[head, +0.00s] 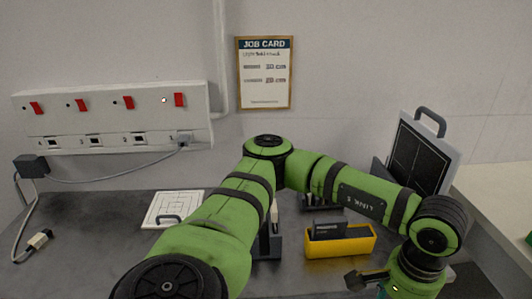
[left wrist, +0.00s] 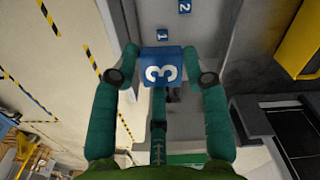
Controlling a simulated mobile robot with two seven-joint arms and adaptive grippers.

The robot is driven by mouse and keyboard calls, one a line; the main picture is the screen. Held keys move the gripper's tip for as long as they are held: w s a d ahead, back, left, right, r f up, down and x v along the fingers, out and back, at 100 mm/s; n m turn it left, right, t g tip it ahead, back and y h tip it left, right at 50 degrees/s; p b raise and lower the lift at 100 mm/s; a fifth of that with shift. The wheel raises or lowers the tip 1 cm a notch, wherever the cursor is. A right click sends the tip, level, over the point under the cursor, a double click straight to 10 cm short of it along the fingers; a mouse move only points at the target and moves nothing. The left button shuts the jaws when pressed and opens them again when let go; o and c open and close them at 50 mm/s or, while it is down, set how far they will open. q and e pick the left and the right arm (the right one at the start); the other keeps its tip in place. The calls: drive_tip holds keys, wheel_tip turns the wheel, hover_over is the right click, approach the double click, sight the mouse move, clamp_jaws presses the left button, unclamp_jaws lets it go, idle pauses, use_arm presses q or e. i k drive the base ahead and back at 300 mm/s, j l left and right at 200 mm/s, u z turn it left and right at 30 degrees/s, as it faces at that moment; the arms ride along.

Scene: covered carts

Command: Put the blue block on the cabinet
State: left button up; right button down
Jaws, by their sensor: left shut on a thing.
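The blue block (left wrist: 162,68), with a white 3 on its face, sits between the two fingertips of my left gripper (left wrist: 162,78) in the left wrist view. Both fingers are closed against its sides. In the head view my left arm reaches across the bench to the right and bends down at the lower right, and the block is not visible there. I cannot pick out the cabinet for certain in either view. My right gripper is in neither view.
A grey bench (head: 110,218) holds a white board (head: 172,208), a yellow bin (head: 340,246) and a tilted panel with a handle (head: 424,150). A socket strip (head: 112,118) is on the wall. Blue squares marked 1 (left wrist: 162,35) and 2 (left wrist: 185,6) show beyond the gripper.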

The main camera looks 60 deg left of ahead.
sight(96, 231)
drive_tip(key=k+j+u, duration=0.3)
drive_tip(key=j, duration=0.3)
drive_tip(key=k+j+u, duration=0.1)
drive_tip(key=k+j, duration=0.15)
drive_tip(key=k+j+u, duration=0.15)
drive_tip(key=j, duration=0.25)
drive_tip(key=k+j+u, duration=0.15)
drive_tip(key=j, duration=0.2)
drive_tip(key=k+j+u, duration=0.15)
drive_tip(key=j, duration=0.2)
drive_tip(key=k+j+u, duration=0.15)
drive_tip(key=j, duration=0.2)
drive_tip(key=i, duration=0.05)
